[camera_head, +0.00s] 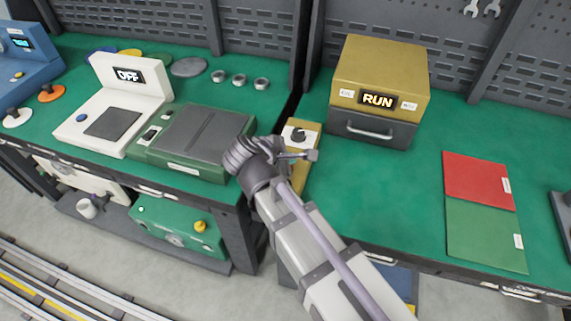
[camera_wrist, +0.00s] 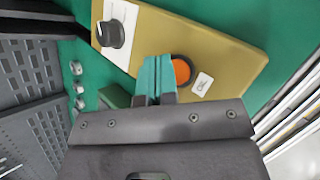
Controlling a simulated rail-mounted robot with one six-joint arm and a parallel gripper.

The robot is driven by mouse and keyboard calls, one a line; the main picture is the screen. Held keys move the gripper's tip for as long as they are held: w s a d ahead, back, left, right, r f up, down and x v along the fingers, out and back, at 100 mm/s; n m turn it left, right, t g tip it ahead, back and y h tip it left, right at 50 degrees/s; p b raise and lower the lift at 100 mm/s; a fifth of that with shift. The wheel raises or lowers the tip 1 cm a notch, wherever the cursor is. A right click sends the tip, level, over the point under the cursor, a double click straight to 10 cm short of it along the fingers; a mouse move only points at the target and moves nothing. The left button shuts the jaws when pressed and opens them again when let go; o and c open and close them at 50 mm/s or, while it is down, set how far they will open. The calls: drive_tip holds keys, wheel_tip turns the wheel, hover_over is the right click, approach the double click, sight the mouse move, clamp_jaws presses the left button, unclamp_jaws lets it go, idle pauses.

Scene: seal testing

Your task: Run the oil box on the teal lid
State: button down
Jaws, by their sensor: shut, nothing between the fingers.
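The oil box (camera_head: 382,80) is a mustard-yellow box on a dark base at the back of the right bench. Its display reads RUN, and its front drawer (camera_head: 371,131) looks shut. Its matching yellow control panel (camera_head: 302,129) lies to its left, with a black knob (camera_wrist: 112,33) and an orange button (camera_wrist: 181,71). My gripper (camera_wrist: 157,76) is shut and empty, its teal fingertips over the panel right beside the orange button. I cannot tell whether they touch it. In the head view my gripper (camera_head: 311,155) partly covers the panel. No teal lid is visible.
On the left bench are a green device (camera_head: 190,143), a white scale-like device (camera_head: 117,105) reading OFF, coloured discs and several small metal rings (camera_head: 240,80). Red (camera_head: 478,178) and green (camera_head: 484,235) mats lie on the right bench. The bench between panel and mats is clear.

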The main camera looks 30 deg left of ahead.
drive_tip(key=shift+r, duration=0.35)
wheel_tip(320, 180, up, 5)
drive_tip(key=p, duration=0.5)
drive_tip(key=shift+f, duration=0.1)
idle(0.4)
